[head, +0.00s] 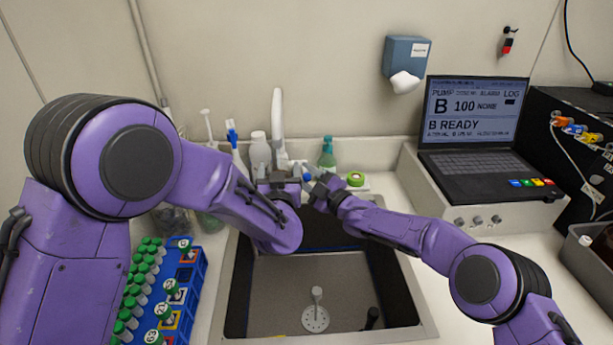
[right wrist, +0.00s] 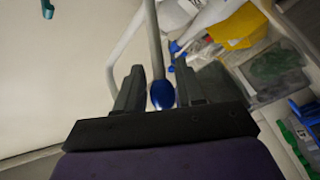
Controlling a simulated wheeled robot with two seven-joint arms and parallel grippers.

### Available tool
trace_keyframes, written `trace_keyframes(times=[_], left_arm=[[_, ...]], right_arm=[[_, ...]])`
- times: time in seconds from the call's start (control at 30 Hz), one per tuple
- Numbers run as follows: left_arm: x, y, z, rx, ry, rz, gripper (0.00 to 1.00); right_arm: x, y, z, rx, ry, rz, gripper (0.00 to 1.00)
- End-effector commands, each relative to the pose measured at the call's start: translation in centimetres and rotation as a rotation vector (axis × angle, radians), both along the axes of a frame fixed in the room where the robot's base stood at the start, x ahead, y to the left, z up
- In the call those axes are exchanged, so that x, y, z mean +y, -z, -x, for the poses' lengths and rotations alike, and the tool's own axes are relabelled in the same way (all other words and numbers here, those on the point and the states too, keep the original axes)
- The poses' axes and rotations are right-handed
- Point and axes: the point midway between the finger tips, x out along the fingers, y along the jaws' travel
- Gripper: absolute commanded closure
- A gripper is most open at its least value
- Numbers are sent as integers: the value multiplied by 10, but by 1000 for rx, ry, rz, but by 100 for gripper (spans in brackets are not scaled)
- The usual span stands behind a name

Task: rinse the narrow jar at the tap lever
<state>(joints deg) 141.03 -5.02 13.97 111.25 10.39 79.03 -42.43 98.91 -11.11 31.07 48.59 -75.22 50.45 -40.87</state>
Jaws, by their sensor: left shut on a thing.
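My left gripper (head: 281,179) is over the back edge of the sink, just in front of the white tap (head: 278,120). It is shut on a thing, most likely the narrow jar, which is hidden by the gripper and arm. My right gripper (head: 318,184) is close on its right. In the right wrist view its two fingers (right wrist: 161,95) stand apart. A blue-tipped rod (right wrist: 162,94), which looks like the tap lever, lies between them; I cannot tell whether they touch it.
The sink (head: 232,290) is below, with a drain (head: 315,318) in its floor. A rack of green-capped tubes (head: 190,275) is left of it. Bottles, including a green one (head: 327,155), stand behind the sink. A laptop (head: 475,125) on a white box is at right.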

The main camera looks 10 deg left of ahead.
Motion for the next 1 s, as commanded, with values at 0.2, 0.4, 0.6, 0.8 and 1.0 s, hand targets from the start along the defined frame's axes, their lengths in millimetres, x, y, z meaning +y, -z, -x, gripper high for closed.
trace_keyframes(times=[0.2, 0.4, 0.6, 0.8, 1.0], left_arm=[[0, -1, 0, -1, 0, 0, 79], [0, -1, 0, -1, 0, 1, 79], [0, -1, 0, -1, 0, 1, 79], [0, -1, 0, -1, 0, 1, 79], [0, -1, 0, -1, 0, 1, 79]], right_arm=[[-10, 2, 6, 2, -2, 1, 62], [-43, 6, 29, 3, 0, 1, 62], [-81, 11, 55, 2, 1, 0, 62], [-97, 14, 67, 1, 0, -1, 62], [-98, 14, 68, 0, 0, 0, 62]])
